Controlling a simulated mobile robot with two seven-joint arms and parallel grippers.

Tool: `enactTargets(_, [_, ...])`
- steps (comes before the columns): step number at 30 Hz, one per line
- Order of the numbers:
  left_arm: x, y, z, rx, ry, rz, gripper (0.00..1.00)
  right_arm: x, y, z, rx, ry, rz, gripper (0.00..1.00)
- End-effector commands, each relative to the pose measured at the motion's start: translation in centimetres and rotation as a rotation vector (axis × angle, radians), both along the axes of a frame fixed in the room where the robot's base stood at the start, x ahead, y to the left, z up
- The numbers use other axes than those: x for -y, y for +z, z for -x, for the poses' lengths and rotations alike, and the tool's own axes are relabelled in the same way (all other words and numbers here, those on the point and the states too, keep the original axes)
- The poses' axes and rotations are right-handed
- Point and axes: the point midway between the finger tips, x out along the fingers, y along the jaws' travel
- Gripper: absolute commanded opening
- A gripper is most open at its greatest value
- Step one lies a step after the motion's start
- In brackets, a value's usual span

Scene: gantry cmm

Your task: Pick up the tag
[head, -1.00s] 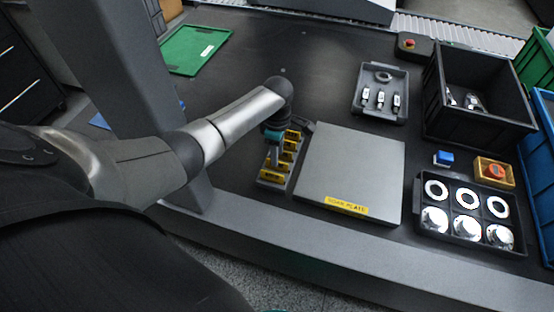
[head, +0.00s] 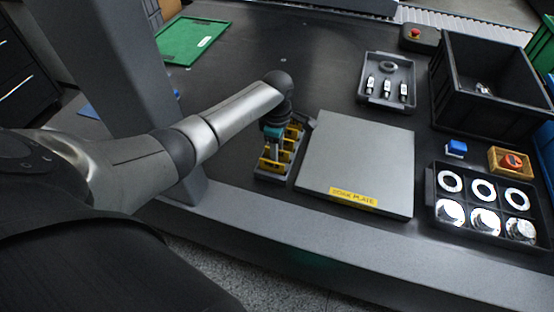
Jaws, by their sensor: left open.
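Several yellow tags (head: 270,165) stand in a row in a grey holder (head: 285,172) just left of the grey work plate. My left arm comes in from the left, and my left gripper (head: 275,155) points down over the tag holder. Its jaws are open among or just above the tags, and the wrist hides part of the row. I cannot tell whether a fingertip touches a tag. My right gripper is not in view.
The work plate (head: 358,160) lies right of the holder. A grey upright (head: 110,70) stands left.

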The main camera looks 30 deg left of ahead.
Motion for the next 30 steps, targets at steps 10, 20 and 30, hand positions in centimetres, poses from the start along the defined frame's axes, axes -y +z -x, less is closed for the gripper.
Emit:
enactTargets(10, [0.0, 0.11, -0.02, 0.0, 0.0, 0.0, 0.24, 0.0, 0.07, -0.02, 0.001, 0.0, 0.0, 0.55])
enactTargets(20, [0.01, 0.07, 0.0, 0.0, 0.0, 0.0, 0.0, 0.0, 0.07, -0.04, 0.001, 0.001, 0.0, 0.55])
enactTargets(30, [0.02, 0.06, 0.01, 0.0, 0.0, 0.001, 0.0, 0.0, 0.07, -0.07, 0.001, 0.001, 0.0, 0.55])
